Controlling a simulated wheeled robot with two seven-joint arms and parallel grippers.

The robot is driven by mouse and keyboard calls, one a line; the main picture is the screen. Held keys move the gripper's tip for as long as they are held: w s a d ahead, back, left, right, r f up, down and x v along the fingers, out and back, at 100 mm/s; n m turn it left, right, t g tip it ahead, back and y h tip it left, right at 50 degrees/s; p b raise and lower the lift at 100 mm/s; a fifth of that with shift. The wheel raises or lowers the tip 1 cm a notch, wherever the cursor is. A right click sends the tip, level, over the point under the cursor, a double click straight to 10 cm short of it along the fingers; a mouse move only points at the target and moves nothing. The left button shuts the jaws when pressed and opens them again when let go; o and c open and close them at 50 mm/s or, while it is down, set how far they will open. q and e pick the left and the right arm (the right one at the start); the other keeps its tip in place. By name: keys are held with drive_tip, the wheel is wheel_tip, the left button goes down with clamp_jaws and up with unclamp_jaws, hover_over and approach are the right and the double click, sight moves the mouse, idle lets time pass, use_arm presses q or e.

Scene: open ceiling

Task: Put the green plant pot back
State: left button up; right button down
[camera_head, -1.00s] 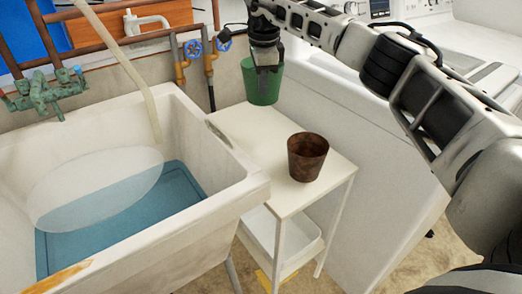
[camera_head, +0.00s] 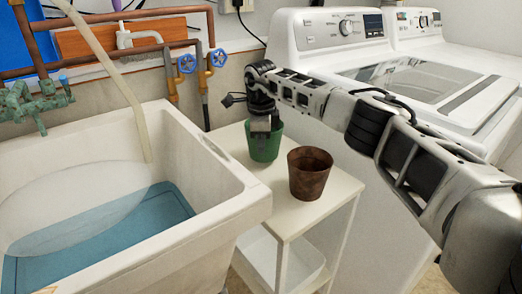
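The green plant pot (camera_head: 264,148) is upright at the back of a small white table (camera_head: 285,214), behind and left of a brown pot (camera_head: 310,174). It appears to be on or just above the tabletop; I cannot tell if its base touches. My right gripper (camera_head: 262,126) points down at the pot's rim and appears shut on it, with the fingertips partly hidden by the pot. My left gripper is not in view.
A deep sink (camera_head: 245,198) with bluish water stands directly left of the table. White washing machines (camera_head: 420,85) stand at the right and back. Pipes with blue valves (camera_head: 187,64) run along the wall behind. The table's front part is clear.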

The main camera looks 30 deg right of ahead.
drive_tip(key=shift+f, duration=0.95)
drive_tip(key=c, duration=1.7)
unclamp_jaws()
drive_tip(key=shift+f, duration=0.15)
drive_tip(key=r, duration=0.8)
drive_tip(key=s+r+p, duration=0.1)
drive_tip(key=r, duration=0.3)
drive_tip(key=shift+s+a+r, duration=0.1)
drive_tip(key=shift+a+r, duration=0.05)
drive_tip(key=shift+a, duration=0.25)
